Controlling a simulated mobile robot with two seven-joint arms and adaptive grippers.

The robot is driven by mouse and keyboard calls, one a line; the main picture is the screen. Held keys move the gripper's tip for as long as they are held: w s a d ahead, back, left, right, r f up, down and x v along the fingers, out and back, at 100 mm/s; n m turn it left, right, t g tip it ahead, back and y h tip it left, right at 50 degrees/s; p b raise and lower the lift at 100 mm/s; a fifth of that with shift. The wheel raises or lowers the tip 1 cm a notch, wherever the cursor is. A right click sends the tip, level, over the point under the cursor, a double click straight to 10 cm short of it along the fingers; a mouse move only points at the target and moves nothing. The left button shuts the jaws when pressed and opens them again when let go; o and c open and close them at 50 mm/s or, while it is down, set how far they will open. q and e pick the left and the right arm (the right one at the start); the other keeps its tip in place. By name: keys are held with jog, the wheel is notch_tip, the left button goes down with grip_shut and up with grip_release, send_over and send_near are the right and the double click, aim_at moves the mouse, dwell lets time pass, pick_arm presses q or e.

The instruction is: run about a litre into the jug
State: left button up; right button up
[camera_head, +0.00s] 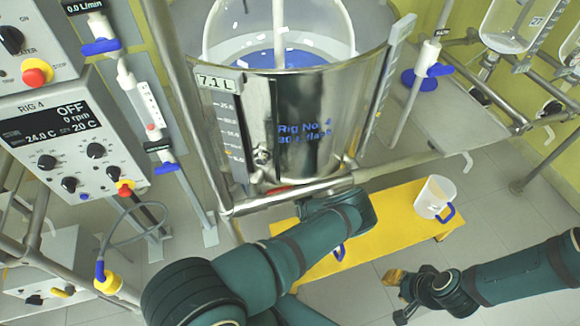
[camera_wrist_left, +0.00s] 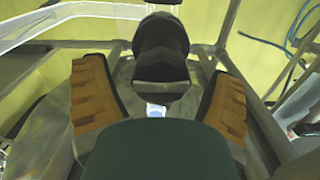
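The glass reactor marked Rig No. 4 (camera_head: 300,110) stands in a steel frame; its tag reads 7.1 L. A translucent jug (camera_head: 434,194) with a blue handle stands upright on the right of a yellow bench (camera_head: 400,213). Another blue handle (camera_head: 340,252) shows beside my left forearm; what it belongs to is mostly hidden. My left gripper is hidden under the vessel in the head view. In the left wrist view my left gripper (camera_wrist_left: 158,95) is open, with a black rounded fitting (camera_wrist_left: 160,55) between its spread fingers; contact is unclear. My right gripper (camera_head: 397,297) looks open and empty.
A control box (camera_head: 70,140) at the left shows OFF, 0 rpm and temperatures. Frame rails (camera_head: 420,158) surround the vessel, and a hanging cable (camera_head: 125,215) is at the left. More glassware (camera_head: 512,25) stands at upper right.

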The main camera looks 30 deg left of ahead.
pick_arm(q)
jog(key=v, duration=1.2)
dwell(0.6)
